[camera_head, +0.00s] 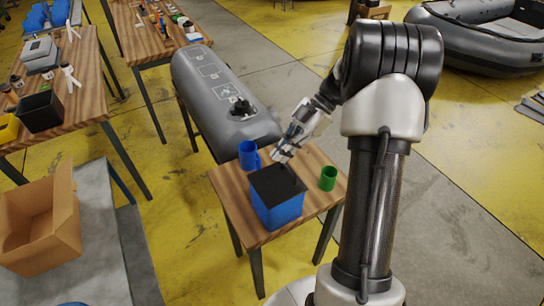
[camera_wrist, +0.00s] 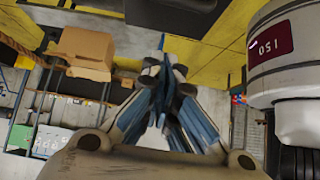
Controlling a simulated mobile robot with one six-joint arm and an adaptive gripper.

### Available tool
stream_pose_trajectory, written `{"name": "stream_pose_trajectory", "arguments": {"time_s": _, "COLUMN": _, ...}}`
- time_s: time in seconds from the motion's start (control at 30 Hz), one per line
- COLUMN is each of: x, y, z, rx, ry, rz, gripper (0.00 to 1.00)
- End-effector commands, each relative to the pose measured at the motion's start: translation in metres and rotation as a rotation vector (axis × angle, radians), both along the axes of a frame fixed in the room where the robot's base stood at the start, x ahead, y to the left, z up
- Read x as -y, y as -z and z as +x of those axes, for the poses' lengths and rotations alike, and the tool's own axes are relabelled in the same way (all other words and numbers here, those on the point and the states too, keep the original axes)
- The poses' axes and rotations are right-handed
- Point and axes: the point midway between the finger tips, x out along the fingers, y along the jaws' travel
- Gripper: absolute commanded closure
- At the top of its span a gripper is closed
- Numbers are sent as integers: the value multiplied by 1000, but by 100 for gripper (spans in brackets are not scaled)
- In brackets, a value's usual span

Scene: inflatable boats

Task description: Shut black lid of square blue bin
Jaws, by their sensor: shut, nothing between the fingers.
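The square blue bin (camera_head: 279,213) stands upright on a small wooden table. Its black lid (camera_head: 275,185) lies across the top and looks about flat; I cannot tell whether it is fully shut. My gripper (camera_head: 281,156) is at the bin's far side, close to the lid's far edge; I cannot tell whether they touch. In the wrist view my gripper (camera_wrist: 164,80) has its fingers together and nothing is held between them.
A blue mug (camera_head: 249,154) stands behind the bin, left of my gripper. A green mug (camera_head: 328,178) stands to its right. A grey inflatable tube (camera_head: 221,95) lies behind the table. An open cardboard box (camera_head: 41,227) is at left.

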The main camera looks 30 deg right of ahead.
Motion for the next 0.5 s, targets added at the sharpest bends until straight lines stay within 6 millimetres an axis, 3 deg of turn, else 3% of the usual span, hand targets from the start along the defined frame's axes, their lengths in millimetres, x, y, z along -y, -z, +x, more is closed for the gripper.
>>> {"name": "stream_pose_trajectory", "arguments": {"time_s": 0.5, "x": 35, "y": 44, "z": 0, "rx": 0, "ry": 1, "rz": -1, "gripper": 100}}
